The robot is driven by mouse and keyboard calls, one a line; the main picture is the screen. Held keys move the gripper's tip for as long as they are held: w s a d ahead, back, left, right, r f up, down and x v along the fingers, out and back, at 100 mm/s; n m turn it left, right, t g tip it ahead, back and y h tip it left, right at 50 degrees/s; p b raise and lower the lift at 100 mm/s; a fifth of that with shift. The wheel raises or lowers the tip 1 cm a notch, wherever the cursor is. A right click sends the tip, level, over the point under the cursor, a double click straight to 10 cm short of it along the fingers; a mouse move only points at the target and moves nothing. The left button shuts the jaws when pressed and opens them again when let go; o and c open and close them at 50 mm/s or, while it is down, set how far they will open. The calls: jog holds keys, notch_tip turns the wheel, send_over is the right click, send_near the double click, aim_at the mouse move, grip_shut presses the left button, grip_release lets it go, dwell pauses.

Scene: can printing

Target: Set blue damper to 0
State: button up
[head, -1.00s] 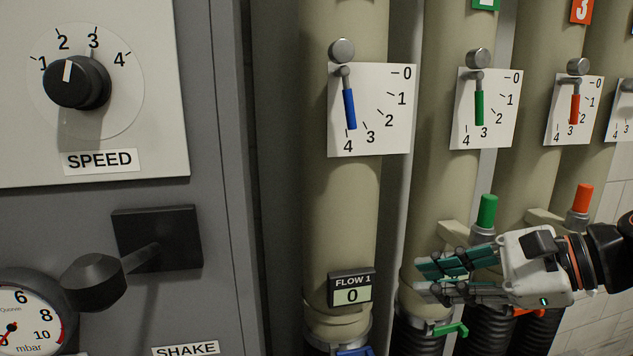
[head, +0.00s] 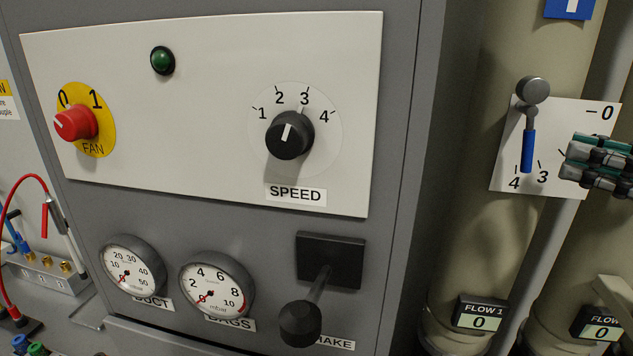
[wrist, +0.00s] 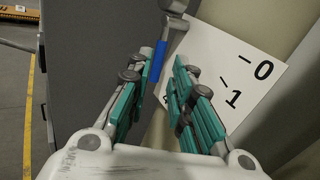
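The blue damper lever (head: 528,150) hangs from a grey pivot in front of a white scale plate (head: 510,172) on the left beige pipe. It points down, near the 4 end of the scale. The 0 mark is at the plate's upper right. My gripper (head: 572,165) is at the right edge of the head view, right of the lever and apart from it. In the wrist view, the blue lever (wrist: 161,56) shows between and beyond the fingertips of my gripper (wrist: 160,66). The teal fingers are spread with nothing held between them.
A grey cabinet carries a SPEED knob (head: 290,135), a red FAN switch (head: 76,124) and two gauges. A black SHAKE handle (head: 301,322) sticks out at lower right of the cabinet. FLOW 1 display (head: 480,314) reads 0.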

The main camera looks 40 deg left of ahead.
aim_at(526, 127)
jog(key=shift+w+a+p, duration=0.1)
jog(key=shift+a+p, duration=0.4)
jog(key=shift+a, duration=2.55)
grip_shut()
